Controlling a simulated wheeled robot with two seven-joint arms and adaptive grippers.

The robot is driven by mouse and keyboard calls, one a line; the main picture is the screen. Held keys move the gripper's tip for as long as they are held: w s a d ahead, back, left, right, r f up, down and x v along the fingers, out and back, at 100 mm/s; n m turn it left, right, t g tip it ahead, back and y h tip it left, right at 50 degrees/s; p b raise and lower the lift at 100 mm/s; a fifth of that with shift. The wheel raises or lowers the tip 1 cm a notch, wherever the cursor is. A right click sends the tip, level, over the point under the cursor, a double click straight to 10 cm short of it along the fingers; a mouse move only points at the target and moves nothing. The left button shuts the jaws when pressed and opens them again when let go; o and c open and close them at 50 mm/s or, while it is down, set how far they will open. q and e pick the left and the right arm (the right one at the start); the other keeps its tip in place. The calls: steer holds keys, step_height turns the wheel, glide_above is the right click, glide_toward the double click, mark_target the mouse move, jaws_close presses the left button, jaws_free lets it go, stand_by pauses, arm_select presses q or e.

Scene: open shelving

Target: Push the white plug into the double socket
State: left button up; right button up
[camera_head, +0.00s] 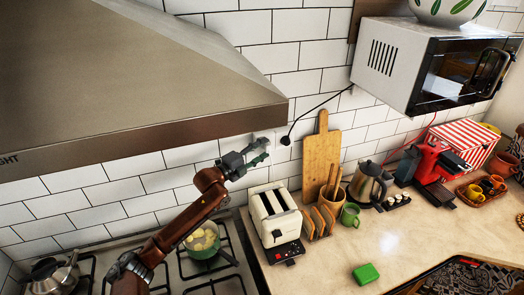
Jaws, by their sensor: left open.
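My left gripper (263,151) is open, close to the white tiled wall just left of a black cord's end. Its arm reaches in from the lower left over the stove. A dark round plug (285,140) on the black cord (315,107) sits against the wall, just right of the gripper's fingertips. A pale socket plate (292,134) seems to lie behind it, but it blends with the tiles and I cannot make out its openings. I cannot pick out a white plug. My right gripper is not in view.
A steel range hood (130,75) overhangs the gripper. A white toaster (275,215) stands below it, beside a wooden cutting board (321,158). A pot (203,243) stands on the stove. A microwave (420,65) hangs upper right. The front counter is mostly free around a green sponge (366,273).

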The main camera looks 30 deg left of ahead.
arm_select(q)
steer(key=shift+s, duration=0.1)
steer(key=shift+s+a, duration=0.2)
steer(key=shift+s, duration=0.1)
steer(key=v, duration=1.1)
steer(key=shift+d, duration=0.1)
